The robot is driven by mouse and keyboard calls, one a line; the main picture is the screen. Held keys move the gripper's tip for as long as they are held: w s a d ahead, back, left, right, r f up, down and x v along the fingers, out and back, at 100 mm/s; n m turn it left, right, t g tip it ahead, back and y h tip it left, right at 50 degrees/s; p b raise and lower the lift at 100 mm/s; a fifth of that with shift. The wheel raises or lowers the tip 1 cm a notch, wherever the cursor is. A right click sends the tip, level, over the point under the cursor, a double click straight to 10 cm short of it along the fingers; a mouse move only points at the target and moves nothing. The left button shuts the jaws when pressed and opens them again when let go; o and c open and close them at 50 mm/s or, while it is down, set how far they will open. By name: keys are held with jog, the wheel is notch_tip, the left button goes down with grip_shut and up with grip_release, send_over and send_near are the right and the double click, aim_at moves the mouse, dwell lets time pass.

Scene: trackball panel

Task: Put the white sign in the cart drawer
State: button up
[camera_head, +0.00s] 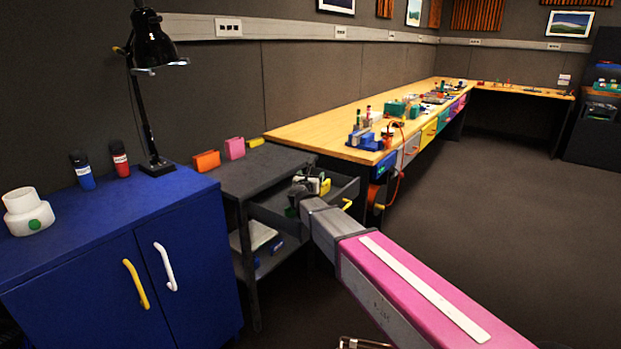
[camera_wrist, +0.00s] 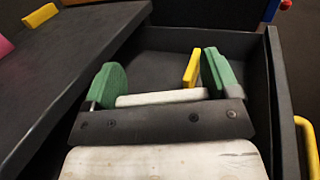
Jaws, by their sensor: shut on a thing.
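The cart (camera_head: 268,172) is dark grey and its drawer (camera_head: 345,189) stands pulled open, with a yellow handle (camera_head: 347,204). My gripper (camera_head: 309,186) is over the open drawer. In the wrist view my gripper (camera_wrist: 160,80) has its green-padded fingers apart, shut on the white sign (camera_wrist: 160,98), which shows as a pale strip between them. The drawer wall (camera_wrist: 279,90) lies right of the fingers and the cart top lies left. A yellow piece (camera_wrist: 192,68) shows beside the right finger; I cannot tell if it is held. The drawer's floor is partly hidden by my gripper.
Orange (camera_head: 206,161) and pink (camera_head: 234,148) holders and a yellow block (camera_head: 256,142) sit on the cart top. A blue cabinet (camera_head: 110,240) with a black lamp (camera_head: 150,100) stands left. A long wooden bench (camera_head: 320,130) with several items runs behind. Floor at the right is clear.

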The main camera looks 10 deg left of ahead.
jog(key=shift+f, duration=0.4)
jog(key=shift+f, duration=0.2)
jog(key=o, duration=0.8)
jog(key=s, duration=0.8)
jog(key=s+r, duration=0.1)
jog(key=s, duration=0.3)
jog(key=shift+r, duration=0.1)
